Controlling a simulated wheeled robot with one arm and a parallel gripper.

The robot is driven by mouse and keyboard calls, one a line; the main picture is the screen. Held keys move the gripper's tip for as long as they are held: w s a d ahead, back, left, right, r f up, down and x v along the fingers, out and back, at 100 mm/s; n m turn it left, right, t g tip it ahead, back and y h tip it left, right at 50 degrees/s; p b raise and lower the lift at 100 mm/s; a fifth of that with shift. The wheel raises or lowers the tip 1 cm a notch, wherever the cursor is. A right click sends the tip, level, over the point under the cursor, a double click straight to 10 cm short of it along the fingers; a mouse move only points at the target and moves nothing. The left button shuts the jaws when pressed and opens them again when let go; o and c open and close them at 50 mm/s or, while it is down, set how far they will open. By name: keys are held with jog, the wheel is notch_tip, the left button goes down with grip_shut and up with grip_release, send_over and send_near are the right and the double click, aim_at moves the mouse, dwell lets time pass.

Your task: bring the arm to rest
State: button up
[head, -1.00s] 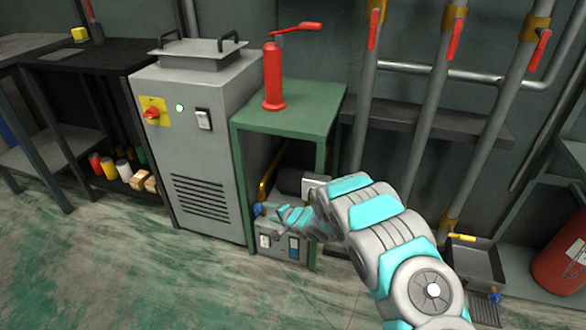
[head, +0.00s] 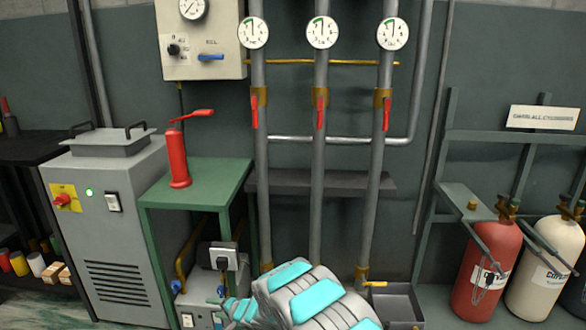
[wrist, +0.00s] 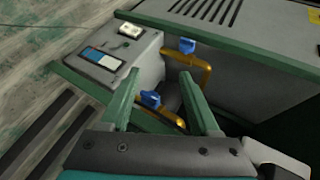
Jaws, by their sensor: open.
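My arm (head: 305,295) shows at the bottom middle of the head view, reaching low in front of the green stand (head: 205,177). My gripper (wrist: 160,76) is open and empty in the wrist view, its two fingers spread. Beyond and between the fingers are a blue knob (wrist: 150,100) and a brass pipe (wrist: 203,72) with another blue knob (wrist: 187,46). A grey box (wrist: 149,61) with a white switch and a blue-and-white rocker is at the upper left of the fingers. I cannot tell whether the fingers touch anything. In the head view the fingertips are not clear.
A red hand pump (head: 179,160) stands on the green stand, beside a grey cabinet (head: 118,235). Pipes with red levers (head: 320,112) and gauges (head: 321,32) rise behind my arm. A grey tray (head: 398,302) and gas cylinders (head: 488,265) are at the right.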

jog(key=w+d+r+t+h, duration=0.1)
jog(key=w+d+r+h, duration=0.3)
jog(key=d, duration=0.6)
jog(key=w+d+r+t+h, duration=0.1)
jog(key=d+r+h, duration=0.1)
jog(key=d+r, duration=0.65)
jog(key=s+d+r+g+h, duration=0.1)
jog(key=s+d+r+h, duration=0.1)
jog(key=s+d+r, duration=0.4)
jog(key=s+d+r+g+h, duration=0.15)
jog(key=s+d, duration=0.25)
jog(key=d, duration=0.5)
jog(key=s+d+r+g+h, duration=0.1)
jog(key=s+d+r+h, duration=0.3)
jog(key=d, duration=0.3)
jog(key=s+r+n+g+y, duration=0.1)
jog(key=s+r+n+g, duration=0.1)
jog(key=s, duration=1.9)
jog(key=s+r+n+g+y, duration=0.2)
jog(key=s+g, duration=0.3)
jog(key=s, duration=1.6)
jog(key=shift+s+a+r+n, duration=0.2)
jog(key=shift+r+n, duration=0.5)
jog(key=shift+n, duration=0.2)
jog(key=shift+o, duration=0.4)
jog(key=shift+y, duration=0.25)
